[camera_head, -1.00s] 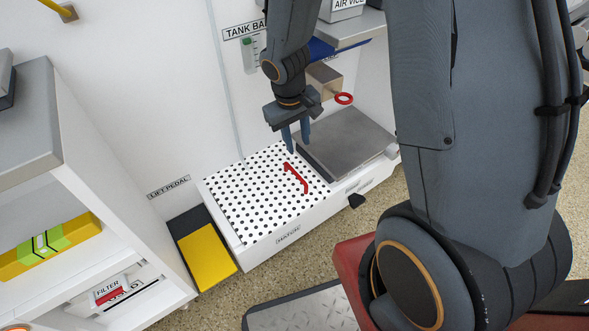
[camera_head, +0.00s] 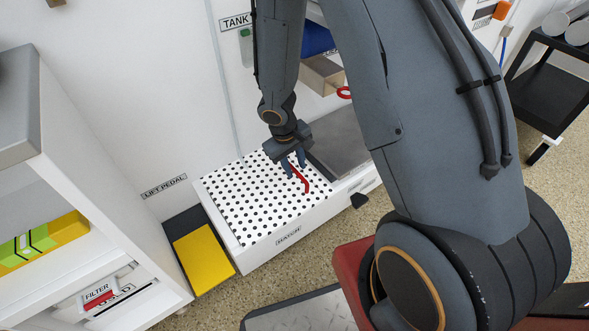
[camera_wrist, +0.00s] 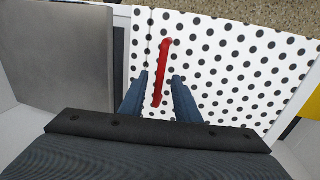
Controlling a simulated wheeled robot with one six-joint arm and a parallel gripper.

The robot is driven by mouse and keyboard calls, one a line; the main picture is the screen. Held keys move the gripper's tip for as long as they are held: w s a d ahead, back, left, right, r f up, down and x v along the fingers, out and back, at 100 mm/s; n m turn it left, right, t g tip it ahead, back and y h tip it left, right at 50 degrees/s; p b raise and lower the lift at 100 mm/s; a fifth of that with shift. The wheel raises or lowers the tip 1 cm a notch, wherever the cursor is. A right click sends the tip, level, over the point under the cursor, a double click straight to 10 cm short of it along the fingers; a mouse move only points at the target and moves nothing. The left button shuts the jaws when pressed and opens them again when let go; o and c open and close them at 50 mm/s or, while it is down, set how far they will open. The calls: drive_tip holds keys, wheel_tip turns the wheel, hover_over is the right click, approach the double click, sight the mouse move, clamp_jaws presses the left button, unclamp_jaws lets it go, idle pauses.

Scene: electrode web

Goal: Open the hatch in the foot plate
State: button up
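The hatch (camera_head: 240,203) is a white plate with black holes, lying flat and closed in the foot plate, with a HATCH label on the front edge. A red bar handle (camera_head: 301,183) stands on its right part. My gripper (camera_head: 294,165) is low over the handle's far end. In the wrist view, the red handle (camera_wrist: 162,72) runs between the two blue-grey fingers (camera_wrist: 159,95). The fingers are apart, with a gap on each side of the handle. The gripper body hides the lower part of the view.
A yellow pedal (camera_head: 203,258) labelled LIFT PEDAL lies left of the hatch. A grey metal plate (camera_head: 340,141) adjoins the hatch on the right. A white shelf unit (camera_head: 95,190) stands at the left. A black cart (camera_head: 550,85) stands at the far right.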

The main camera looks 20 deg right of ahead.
drive_tip(key=shift+f, duration=0.3)
clamp_jaws()
drive_tip(key=shift+r, duration=0.15)
